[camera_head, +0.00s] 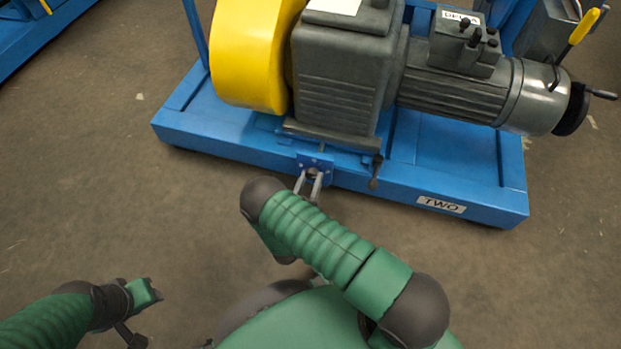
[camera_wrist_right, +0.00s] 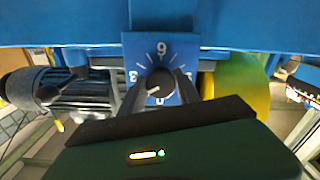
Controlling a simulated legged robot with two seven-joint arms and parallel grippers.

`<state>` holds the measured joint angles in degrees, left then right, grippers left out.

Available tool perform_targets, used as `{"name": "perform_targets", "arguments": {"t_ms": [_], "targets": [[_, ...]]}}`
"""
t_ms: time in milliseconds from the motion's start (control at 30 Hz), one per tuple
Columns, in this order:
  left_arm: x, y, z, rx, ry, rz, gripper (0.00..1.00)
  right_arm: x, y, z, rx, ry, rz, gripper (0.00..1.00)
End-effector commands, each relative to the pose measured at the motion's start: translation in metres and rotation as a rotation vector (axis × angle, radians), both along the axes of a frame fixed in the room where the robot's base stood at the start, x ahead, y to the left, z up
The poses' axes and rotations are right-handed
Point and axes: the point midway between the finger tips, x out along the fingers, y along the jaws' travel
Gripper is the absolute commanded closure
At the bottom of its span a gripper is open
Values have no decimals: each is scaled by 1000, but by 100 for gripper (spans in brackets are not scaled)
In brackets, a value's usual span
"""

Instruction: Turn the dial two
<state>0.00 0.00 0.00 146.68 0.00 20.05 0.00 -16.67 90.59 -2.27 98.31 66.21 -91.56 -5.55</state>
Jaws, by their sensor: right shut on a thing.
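The dial (camera_wrist_right: 160,82) is a dark round knob on a blue plate with white numerals and tick marks, seen in the right wrist view. In the head view the plate (camera_head: 315,163) sits on the front edge of the blue base labelled TWO (camera_head: 441,204). My right gripper (camera_head: 310,182) reaches up to the plate, and its two fingers (camera_wrist_right: 159,92) are shut on the dial, one on each side. Part of the knob and the lower numerals are hidden by the fingers. My left gripper (camera_head: 140,297) is low at the left, away from the machine; its fingers are not clear.
The base carries a yellow guard (camera_head: 245,50), a grey gearbox (camera_head: 340,75) and a motor (camera_head: 455,85). A small lever (camera_head: 376,172) hangs just right of the plate. Another blue frame (camera_head: 30,35) stands at the far left. The floor between is clear.

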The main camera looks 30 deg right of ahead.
Motion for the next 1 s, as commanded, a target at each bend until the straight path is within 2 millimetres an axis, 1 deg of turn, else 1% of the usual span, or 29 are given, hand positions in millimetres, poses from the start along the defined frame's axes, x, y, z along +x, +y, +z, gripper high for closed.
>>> {"name": "perform_targets", "arguments": {"t_ms": [367,400,567,867,967,1000], "targets": [[0,0,0,0,0,0,62,0,1,-1,-2,7,2,100],[0,0,0,0,0,0,62,0,1,-1,-2,7,2,60],[0,0,0,0,0,0,62,0,1,-1,-3,6,2,40],[0,0,2,0,0,0,62,0,1,0,-3,6,2,40],[0,0,10,0,0,0,62,-6,9,3,-3,6,3,40],[0,0,16,0,0,0,62,-11,14,4,-2,7,2,40]]}}
